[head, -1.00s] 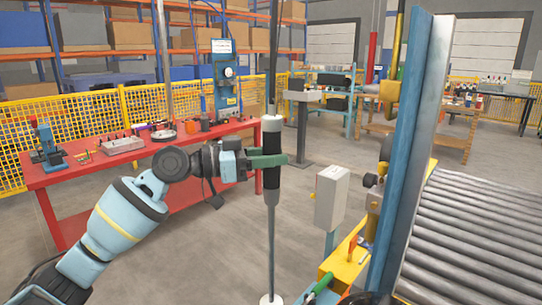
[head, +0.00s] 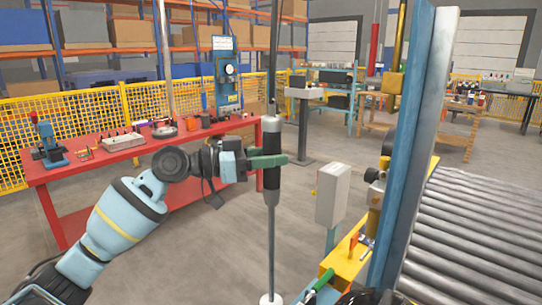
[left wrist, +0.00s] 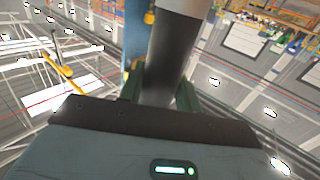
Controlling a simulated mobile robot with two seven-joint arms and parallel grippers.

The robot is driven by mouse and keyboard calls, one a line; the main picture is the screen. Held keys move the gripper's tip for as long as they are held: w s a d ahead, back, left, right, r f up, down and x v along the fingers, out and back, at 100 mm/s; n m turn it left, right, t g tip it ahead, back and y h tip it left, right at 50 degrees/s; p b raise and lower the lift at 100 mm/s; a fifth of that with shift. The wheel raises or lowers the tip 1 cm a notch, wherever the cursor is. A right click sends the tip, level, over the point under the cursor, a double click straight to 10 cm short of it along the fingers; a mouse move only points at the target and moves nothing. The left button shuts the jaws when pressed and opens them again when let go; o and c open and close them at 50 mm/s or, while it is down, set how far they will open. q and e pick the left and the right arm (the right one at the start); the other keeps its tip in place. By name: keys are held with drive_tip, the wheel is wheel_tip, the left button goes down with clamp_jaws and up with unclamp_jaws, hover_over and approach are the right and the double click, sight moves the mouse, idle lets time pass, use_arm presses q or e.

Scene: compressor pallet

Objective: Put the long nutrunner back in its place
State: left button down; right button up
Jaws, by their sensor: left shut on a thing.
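The long nutrunner (head: 271,225) hangs upright in the middle of the head view, a thin grey shaft with a black grip and a pale upper body. A dark line runs up from its top. Its lower end shows a white round piece near the bottom edge. My left gripper (head: 270,161) has green fingers and is shut around the black grip. In the left wrist view the nutrunner's dark body (left wrist: 168,60) stands between the green fingers (left wrist: 160,92).
A red workbench (head: 100,176) with tools stands at the left. A grey box on a post (head: 332,193) is just right of the nutrunner. A blue-grey column (head: 408,150) and a roller conveyor (head: 470,235) fill the right.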

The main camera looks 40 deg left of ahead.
sight(271, 177)
use_arm(q)
drive_tip(key=shift+f+b, duration=1.45)
drive_tip(key=shift+f, duration=0.6)
idle(1.0)
drive_tip(key=c, duration=0.9)
unclamp_jaws()
drive_tip(key=shift+s, duration=0.1)
drive_tip(key=shift+f, duration=0.35)
drive_tip(key=b+v, duration=0.2)
drive_tip(key=v, duration=0.5)
drive_tip(key=shift+s+a+r, duration=0.25)
drive_tip(key=shift+f, duration=0.15)
